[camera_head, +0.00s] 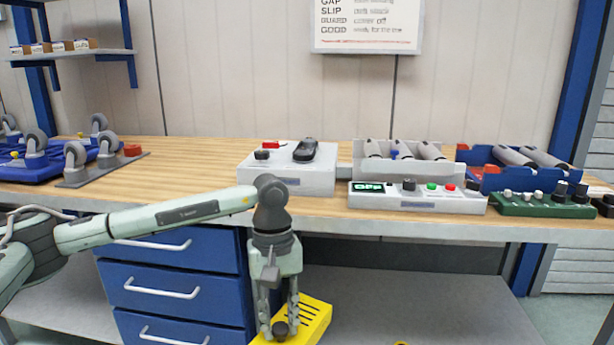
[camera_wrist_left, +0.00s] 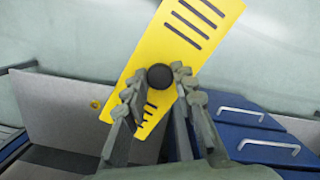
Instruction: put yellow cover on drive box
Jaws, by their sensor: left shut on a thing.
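The yellow cover (camera_head: 316,318) is a flat plate with dark slots and a black knob. My left gripper (camera_head: 280,322) is shut on the knob, in front of the bench and below its top, near the blue drawers. In the left wrist view the cover (camera_wrist_left: 158,42) stretches up past the fingers (camera_wrist_left: 158,82), which pinch the black knob. A pale grey box (camera_head: 290,182) on the bench, probably the drive box, has a black elongated part, a dark knob and a red piece on its open top. It stands above and beyond my gripper. My right gripper is not in view.
To the right stand a roller unit (camera_head: 372,168), a control panel (camera_head: 430,203) with a lit display, a blue roller unit (camera_head: 479,180) and a green panel (camera_head: 540,207). Casters on a blue tray (camera_head: 40,174) lie left. The wooden bench top (camera_head: 190,170) is clear left of the box.

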